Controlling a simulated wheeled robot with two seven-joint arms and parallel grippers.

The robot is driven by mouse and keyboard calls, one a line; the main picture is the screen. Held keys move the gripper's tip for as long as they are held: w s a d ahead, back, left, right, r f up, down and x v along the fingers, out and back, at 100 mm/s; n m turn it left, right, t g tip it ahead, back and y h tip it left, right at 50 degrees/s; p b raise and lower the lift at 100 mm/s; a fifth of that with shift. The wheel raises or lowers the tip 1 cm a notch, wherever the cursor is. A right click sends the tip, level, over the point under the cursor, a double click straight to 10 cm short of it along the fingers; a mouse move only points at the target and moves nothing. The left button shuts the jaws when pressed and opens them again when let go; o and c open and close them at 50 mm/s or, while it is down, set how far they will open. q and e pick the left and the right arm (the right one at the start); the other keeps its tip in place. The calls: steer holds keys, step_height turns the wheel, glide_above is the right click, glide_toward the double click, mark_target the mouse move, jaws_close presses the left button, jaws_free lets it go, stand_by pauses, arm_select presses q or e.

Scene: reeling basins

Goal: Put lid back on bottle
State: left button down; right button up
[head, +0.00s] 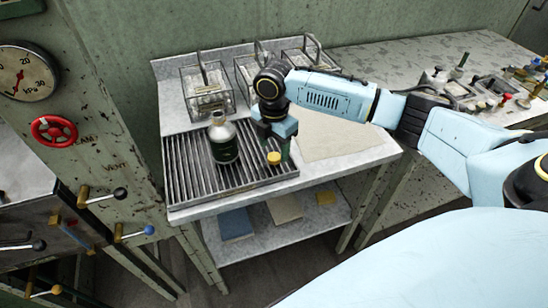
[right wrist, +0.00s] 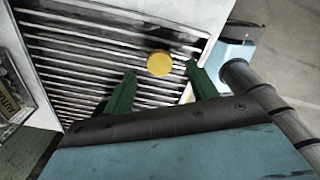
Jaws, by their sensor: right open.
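The bottle (head: 223,141) stands upright on the ribbed drain rack, with a pale upper part and a dark green lower part; its mouth is uncovered. The yellow lid (head: 274,158) lies on the rack to the right of the bottle, apart from it. My right gripper (head: 280,147) is just above the lid, pointing down. In the right wrist view the lid (right wrist: 159,63) shows beyond and between the tips of the two green fingers (right wrist: 160,78), which are apart and hold nothing. The bottle is not visible in the right wrist view. My left gripper is not in view.
The ribbed rack (head: 190,178) covers the left front of the table. Wire baskets (head: 206,86) stand along the back. A bare beige mat (head: 345,140) lies to the right. A gauge and a red valve wheel (head: 54,131) are on the left wall.

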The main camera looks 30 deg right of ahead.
mark_target(274, 158)
step_height(274, 158, down, 3)
steer(key=shift+r, duration=0.15)
steer(key=shift+c, duration=0.2)
steer(key=c, duration=1)
